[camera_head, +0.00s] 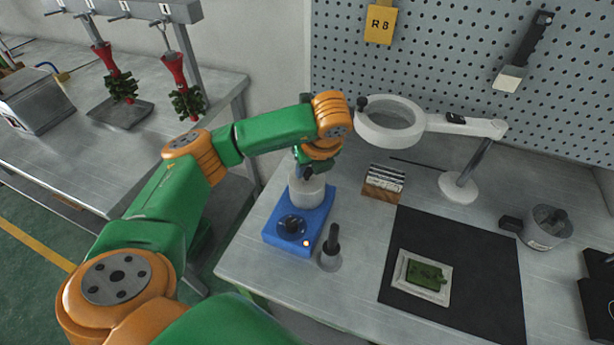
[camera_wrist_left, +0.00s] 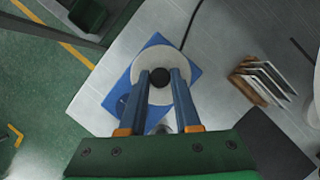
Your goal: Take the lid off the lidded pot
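The lidded pot (camera_head: 307,191) is pale and round and stands on a blue base unit with a dial. In the left wrist view its round pale lid (camera_wrist_left: 162,58) shows from above, with a black knob (camera_wrist_left: 160,76) in the middle. My left gripper (camera_head: 306,172) is right over the pot, pointing down. In the left wrist view its two fingers (camera_wrist_left: 161,72) stand on either side of the knob, with hardly any gap. I cannot tell whether they press on it. The lid appears seated on the pot. My right gripper is not in view.
A dark-handled tool in a holder (camera_head: 331,250) stands close in front of the blue base (camera_head: 281,240). A wooden rack (camera_head: 383,187) and a magnifier lamp (camera_head: 462,187) are to the right. A black mat (camera_head: 475,255) carries a green piece on a tray. A metal pot (camera_head: 548,228) stands far right.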

